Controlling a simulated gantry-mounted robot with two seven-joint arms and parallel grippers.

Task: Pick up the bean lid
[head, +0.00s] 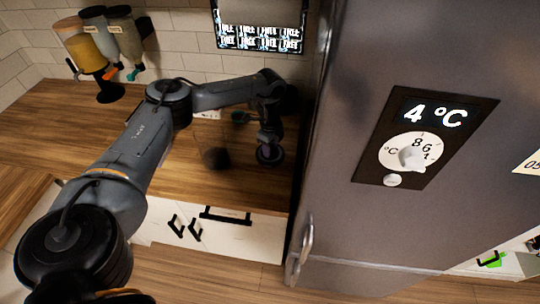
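My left arm reaches in from the lower left over the wooden counter. Its gripper (269,154) points down at the counter's right end, close to the fridge side. The gripper is small and dark here, and I cannot tell whether its fingers are open or shut or hold anything. A dark rounded shape (215,158) shows on the counter to the left of the gripper; it is too dim to identify. I cannot make out the bean lid for certain. My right gripper is not in view.
A large grey fridge (390,230) with a 4 °C display fills the right side. Dispensers (100,45) hang at the upper left wall. The wooden counter (40,115) is clear at the left. White cabinets with black handles (227,216) are below.

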